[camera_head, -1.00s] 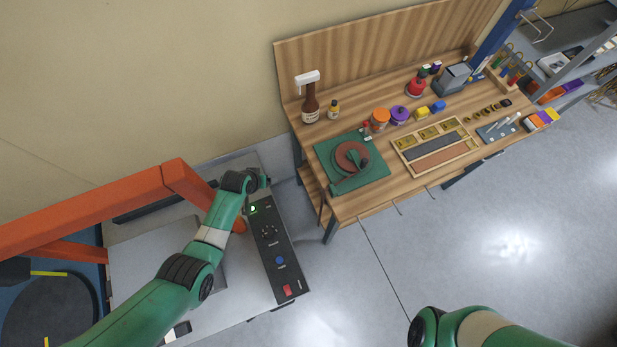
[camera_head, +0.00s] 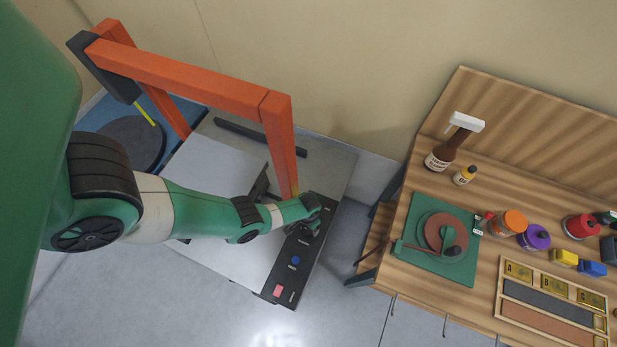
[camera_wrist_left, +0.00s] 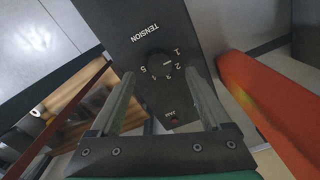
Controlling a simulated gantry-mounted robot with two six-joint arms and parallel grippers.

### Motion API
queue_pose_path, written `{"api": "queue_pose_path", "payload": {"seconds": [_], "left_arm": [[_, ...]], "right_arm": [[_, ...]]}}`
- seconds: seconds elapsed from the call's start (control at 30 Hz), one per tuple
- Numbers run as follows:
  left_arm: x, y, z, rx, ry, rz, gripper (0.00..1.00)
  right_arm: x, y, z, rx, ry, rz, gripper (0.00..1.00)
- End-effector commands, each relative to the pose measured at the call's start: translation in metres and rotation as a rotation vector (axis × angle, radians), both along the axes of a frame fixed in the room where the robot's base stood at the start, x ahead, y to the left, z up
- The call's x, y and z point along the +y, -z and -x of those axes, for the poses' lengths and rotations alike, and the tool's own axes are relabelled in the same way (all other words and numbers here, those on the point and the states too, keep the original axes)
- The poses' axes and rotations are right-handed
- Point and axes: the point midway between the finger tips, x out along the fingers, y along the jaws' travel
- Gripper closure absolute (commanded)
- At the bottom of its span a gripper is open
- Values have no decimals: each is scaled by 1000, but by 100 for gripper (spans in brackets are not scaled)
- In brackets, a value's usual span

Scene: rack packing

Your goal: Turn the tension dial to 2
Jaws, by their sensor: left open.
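The tension dial (camera_wrist_left: 155,62) is a dark round knob on the black control panel (camera_wrist_left: 118,22), under the word TENSION. White numbers from 1 to 5 ring it. A light mark shows on the knob's side near the 1 and 2; I cannot tell exactly which it points at. My left gripper (camera_wrist_left: 160,76) is open, its two fingers on either side of the dial with a gap between them; contact is not clear. In the head view my left gripper (camera_head: 312,222) is over the upper part of the panel (camera_head: 276,274) and hides the dial. My right gripper is out of view.
The panel also has a blue button (camera_head: 295,260) and a red switch (camera_head: 278,291). An orange frame (camera_head: 190,78) rises close beside my left gripper. A wooden workbench (camera_head: 480,200) with bottles, jars and a green mat (camera_head: 415,255) stands to the right.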

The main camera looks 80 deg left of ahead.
Motion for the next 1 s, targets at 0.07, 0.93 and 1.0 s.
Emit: {"api": "queue_pose_path", "payload": {"seconds": [0.07, 0.93, 1.0], "left_arm": [[0, 24, 0, 0, 0, 0, 19], [0, 43, 0, -1, 0, -1, 82], [0, 43, 0, -1, 0, -1, 95]], "right_arm": [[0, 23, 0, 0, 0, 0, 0], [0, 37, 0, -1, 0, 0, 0], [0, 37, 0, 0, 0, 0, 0]]}}
